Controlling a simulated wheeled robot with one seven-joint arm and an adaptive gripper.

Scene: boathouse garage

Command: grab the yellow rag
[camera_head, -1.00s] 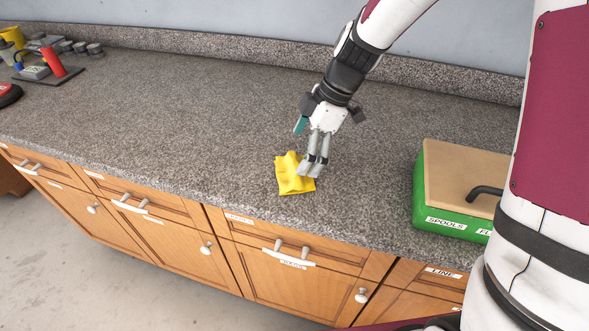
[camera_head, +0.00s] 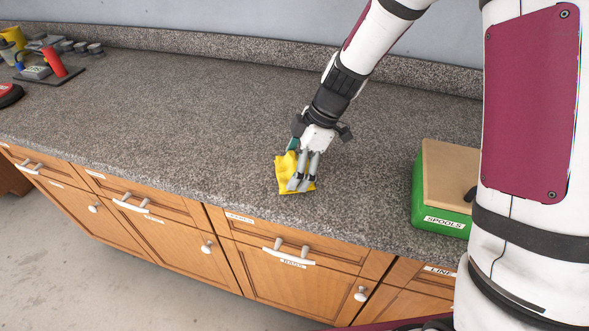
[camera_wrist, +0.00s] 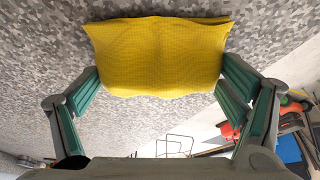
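The yellow rag (camera_head: 284,172) lies crumpled on the grey speckled countertop (camera_head: 200,120), near its front edge. My gripper (camera_head: 299,186) is down at the rag, its fingers in front of the rag's right part in the head view. In the wrist view the fingers are spread wide, one on each side of the rag (camera_wrist: 160,55), with their tips at its lower left and right edges. The gripper is open. Whether the tips touch the cloth is not clear.
A green box (camera_head: 424,205) with a tan lid, labelled SPOOLS, stands to the right of the rag. Wooden drawers (camera_head: 290,270) are below the counter. A red cylinder (camera_head: 54,62) and other items sit at the far left. The counter between is clear.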

